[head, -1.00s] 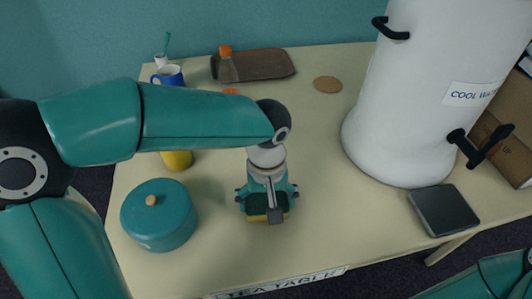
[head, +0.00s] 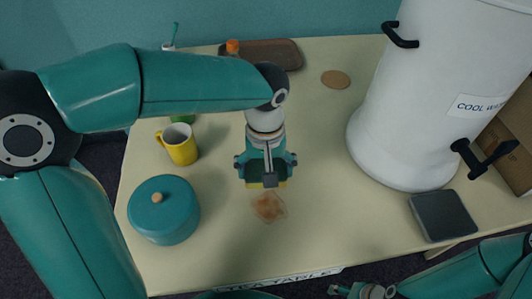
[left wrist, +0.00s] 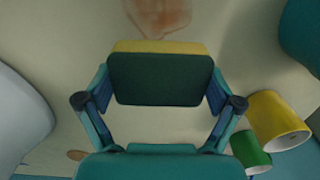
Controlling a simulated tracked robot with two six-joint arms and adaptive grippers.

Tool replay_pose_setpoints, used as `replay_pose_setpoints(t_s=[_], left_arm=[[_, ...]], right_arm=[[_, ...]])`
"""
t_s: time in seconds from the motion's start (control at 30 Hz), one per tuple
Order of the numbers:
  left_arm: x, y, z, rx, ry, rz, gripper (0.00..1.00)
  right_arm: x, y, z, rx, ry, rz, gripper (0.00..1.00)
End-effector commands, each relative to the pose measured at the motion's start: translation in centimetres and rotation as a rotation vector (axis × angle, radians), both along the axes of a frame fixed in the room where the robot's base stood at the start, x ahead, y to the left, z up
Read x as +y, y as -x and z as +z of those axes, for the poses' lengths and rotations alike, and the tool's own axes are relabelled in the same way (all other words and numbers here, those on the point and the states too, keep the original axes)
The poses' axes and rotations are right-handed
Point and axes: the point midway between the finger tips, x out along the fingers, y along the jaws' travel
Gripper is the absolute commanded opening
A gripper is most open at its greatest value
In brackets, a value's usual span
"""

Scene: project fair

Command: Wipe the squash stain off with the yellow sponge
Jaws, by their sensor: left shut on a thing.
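My left gripper (head: 265,172) is shut on the yellow sponge (head: 283,184), which has a dark green scouring side facing the gripper. In the left wrist view, the sponge (left wrist: 160,47) sits level between both fingers. The brown, smeared squash stain (head: 269,207) lies on the table just in front of the sponge, on the near side. The stain also shows in the left wrist view (left wrist: 158,14), beyond the sponge's yellow edge. I cannot tell whether the sponge touches the table. My right gripper (head: 345,291) is partly in view at the bottom edge; its jaws are unclear.
A teal lidded pot (head: 163,222) and yellow mug (head: 180,146) stand left of the sponge. A green cup (left wrist: 250,152) stands beside the mug. A white water urn (head: 400,130) and dark tray (head: 443,215) are right. A brown tray (head: 275,54) and round coaster (head: 336,79) lie behind.

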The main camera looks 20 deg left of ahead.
Motion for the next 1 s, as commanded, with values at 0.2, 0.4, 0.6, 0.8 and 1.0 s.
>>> replay_pose_setpoints(t_s=[0.2, 0.4, 0.6, 0.8, 1.0], left_arm=[[0.0, 0.0, 2.4, -0.001, 0.000, -0.001, 0.54], [0.0, 0.0, 3.2, 0.000, 0.000, -0.001, 0.54], [-0.1, 0.0, 3.1, 0.000, 0.001, -0.001, 0.54], [-0.1, 0.0, 3.1, 0.000, 0.001, -0.002, 0.54], [-0.1, 0.0, 3.1, 0.000, 0.000, -0.002, 0.54]], right_arm=[[0.0, 0.0, 2.0, 0.000, 0.000, 0.000, 0.60], [0.0, 0.0, 2.6, 0.000, 0.000, 0.000, 0.60], [0.0, 0.0, 2.5, 0.000, 0.000, 0.000, 0.60], [0.0, 0.0, 2.5, 0.000, 0.000, 0.000, 0.60], [0.0, 0.0, 2.5, 0.000, 0.000, 0.000, 0.60]])
